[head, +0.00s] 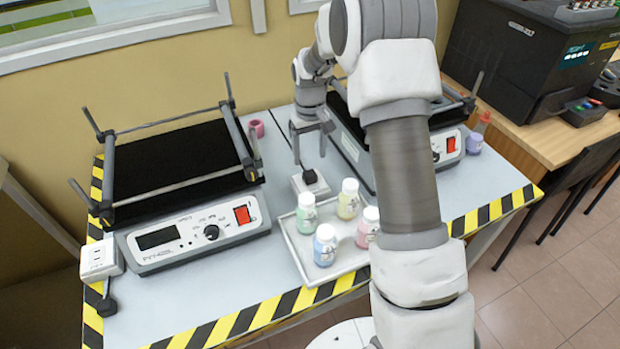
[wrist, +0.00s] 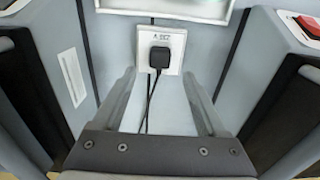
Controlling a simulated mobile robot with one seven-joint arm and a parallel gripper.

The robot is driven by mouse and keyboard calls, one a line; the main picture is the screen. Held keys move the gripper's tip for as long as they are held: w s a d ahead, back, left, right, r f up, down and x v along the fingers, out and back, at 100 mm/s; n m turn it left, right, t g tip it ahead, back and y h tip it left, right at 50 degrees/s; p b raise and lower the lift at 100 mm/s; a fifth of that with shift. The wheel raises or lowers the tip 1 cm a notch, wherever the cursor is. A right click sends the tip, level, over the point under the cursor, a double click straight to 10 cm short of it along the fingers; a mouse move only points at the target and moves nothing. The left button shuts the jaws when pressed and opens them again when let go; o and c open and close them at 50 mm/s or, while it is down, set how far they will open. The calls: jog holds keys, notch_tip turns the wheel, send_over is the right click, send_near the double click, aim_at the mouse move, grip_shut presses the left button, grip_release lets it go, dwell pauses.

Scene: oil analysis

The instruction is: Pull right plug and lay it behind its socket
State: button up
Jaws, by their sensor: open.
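The right socket (head: 298,184) is a white block on the table between the two shaker machines. Its black plug (head: 310,176) sits in it. In the wrist view the socket (wrist: 174,36) is ahead, with the plug (wrist: 159,57) seated in its face and a black cable running toward me. My gripper (head: 311,156) is open and empty, pointing down above and just behind the plug in the head view. In the wrist view its two fingers (wrist: 160,76) are spread to either side of the cable, short of the plug.
The left socket (head: 98,256) is at the table's left edge, with a black plug (head: 107,306) lying near it. A tray (head: 290,240) with several bottles stands in front of the right socket. Shakers flank my gripper on the left (head: 195,236) and right (head: 352,152).

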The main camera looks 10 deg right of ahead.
aim_at(310, 173)
notch_tip(310, 173, down, 8)
jog(key=b, duration=0.4)
jog(key=shift+r, duration=0.15)
dwell(1.1)
grip_shut()
jog(key=shift+r, duration=0.1)
dwell(0.3)
jog(key=shift+r+p, duration=2.05)
jog(key=shift+r, duration=0.9)
